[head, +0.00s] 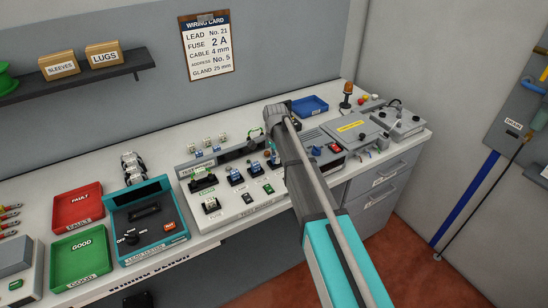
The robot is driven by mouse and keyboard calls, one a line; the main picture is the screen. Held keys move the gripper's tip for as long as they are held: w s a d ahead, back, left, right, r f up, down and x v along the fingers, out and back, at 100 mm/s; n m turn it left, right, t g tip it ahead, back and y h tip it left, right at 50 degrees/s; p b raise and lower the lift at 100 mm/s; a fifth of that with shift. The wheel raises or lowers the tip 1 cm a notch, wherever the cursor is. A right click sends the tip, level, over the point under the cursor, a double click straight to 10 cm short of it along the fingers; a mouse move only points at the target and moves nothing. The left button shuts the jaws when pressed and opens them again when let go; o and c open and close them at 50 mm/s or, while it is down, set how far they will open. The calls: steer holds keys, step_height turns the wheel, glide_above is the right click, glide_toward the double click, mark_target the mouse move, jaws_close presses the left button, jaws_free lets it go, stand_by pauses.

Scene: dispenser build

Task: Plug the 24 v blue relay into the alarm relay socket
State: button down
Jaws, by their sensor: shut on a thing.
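My arm reaches in from the lower right, and its wrist (280,114) is above the right part of the grey test panel (238,216). My gripper (271,153) points down beside the arm link and is partly hidden by it. It is shut on a small blue piece (273,161), which looks like a blue relay; its marking is too small to read. The piece is low over the panel's right side; I cannot tell whether it touches a socket. A green-labelled unit (204,184) and two blue ones (235,176) (253,169) sit in a row left of it. The socket labels are unreadable.
A teal lead tester (148,222), red FAULT tray (77,208) and green GOOD tray (80,255) are at left. Grey equipment (355,132) and a blue tray (310,106) are at right. Several small parts (208,147) stand behind the panel.

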steer(key=shift+c, duration=1.9)
jaws_free()
steer(key=o, duration=0.4)
steer(key=shift+r, duration=0.2)
steer(key=shift+r+p, duration=3.35)
steer(key=shift+p, duration=0.15)
